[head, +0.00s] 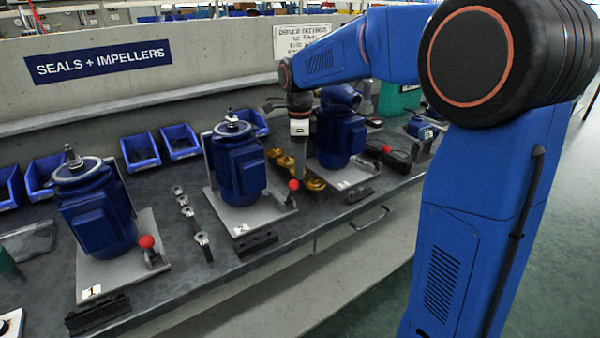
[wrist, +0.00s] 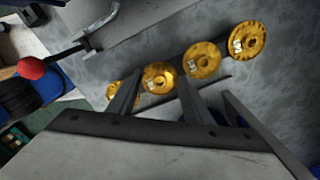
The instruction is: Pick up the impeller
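Several gold impellers with white tags lie in a row on the grey bench. In the wrist view there is one at the upper right (wrist: 247,39), one left of it (wrist: 202,60), one in the middle (wrist: 160,77) and one at the far left, partly hidden by a finger (wrist: 114,90). My gripper (wrist: 158,80) is open and empty. Its fingers appear on either side of the middle impeller, and I cannot tell whether they touch it. In the head view my gripper (head: 301,168) points down among the gold impellers (head: 284,162), partly hiding them.
Blue pumps on plates stand on both sides of the impellers, the middle one (head: 239,165) and the right one (head: 340,130). A red-knobbed lever (wrist: 32,68) is at the left of the wrist view. Blue bins (head: 140,151) stand behind.

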